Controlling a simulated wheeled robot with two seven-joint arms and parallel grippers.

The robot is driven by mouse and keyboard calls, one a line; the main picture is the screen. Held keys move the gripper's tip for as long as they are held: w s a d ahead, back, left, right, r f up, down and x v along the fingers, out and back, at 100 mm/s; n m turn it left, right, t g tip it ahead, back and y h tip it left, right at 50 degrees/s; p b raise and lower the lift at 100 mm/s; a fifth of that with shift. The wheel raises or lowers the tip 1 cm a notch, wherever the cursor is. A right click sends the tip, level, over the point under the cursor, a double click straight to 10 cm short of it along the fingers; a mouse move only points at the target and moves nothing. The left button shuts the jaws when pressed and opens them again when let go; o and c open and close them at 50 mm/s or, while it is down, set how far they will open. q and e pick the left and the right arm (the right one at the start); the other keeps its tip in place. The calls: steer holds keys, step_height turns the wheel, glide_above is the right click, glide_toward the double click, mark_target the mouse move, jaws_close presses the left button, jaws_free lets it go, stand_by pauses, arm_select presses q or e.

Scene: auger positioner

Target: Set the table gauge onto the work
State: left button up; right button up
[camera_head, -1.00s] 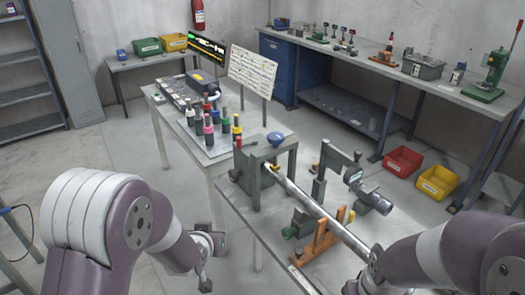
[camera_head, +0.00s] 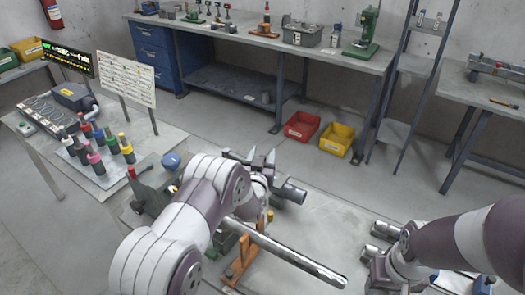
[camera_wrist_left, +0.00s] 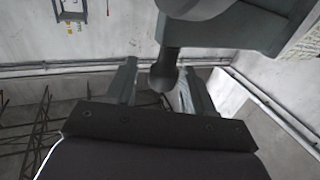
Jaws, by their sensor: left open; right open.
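A long shiny metal bar (camera_head: 290,255), which looks like the work, lies along the front table on an orange support (camera_head: 240,258). My left gripper (camera_head: 261,158) is open beyond the bar, beside a grey fixture with a dark cylinder (camera_head: 291,192). In the left wrist view the open fingers (camera_wrist_left: 160,78) stand on either side of a dark round-ended rod (camera_wrist_left: 165,68) below a large grey-green body (camera_wrist_left: 235,25). I cannot tell whether they touch it or which part is the table gauge. My right gripper (camera_head: 377,246) is open and empty at the right. My left arm hides much of the fixture.
Several colour-topped tools (camera_head: 98,145) stand on the left table. A chart board (camera_head: 126,79) and a lit display (camera_head: 68,58) are behind them. Red (camera_head: 302,125) and yellow (camera_head: 337,139) bins sit on the floor.

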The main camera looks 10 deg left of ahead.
arm_select(q)
steer(key=shift+w+f, duration=0.2)
steer(key=shift+w, duration=0.25)
steer(key=shift+w+f, duration=0.2)
steer(key=shift+w, duration=0.25)
steer(key=shift+s+r, duration=0.15)
steer(key=shift+s, duration=0.1)
steer(key=c, duration=0.5)
steer(key=shift+s, duration=0.1)
jaws_close()
arm_select(e)
steer(key=shift+w, duration=0.35)
steer(key=shift+f, duration=0.1)
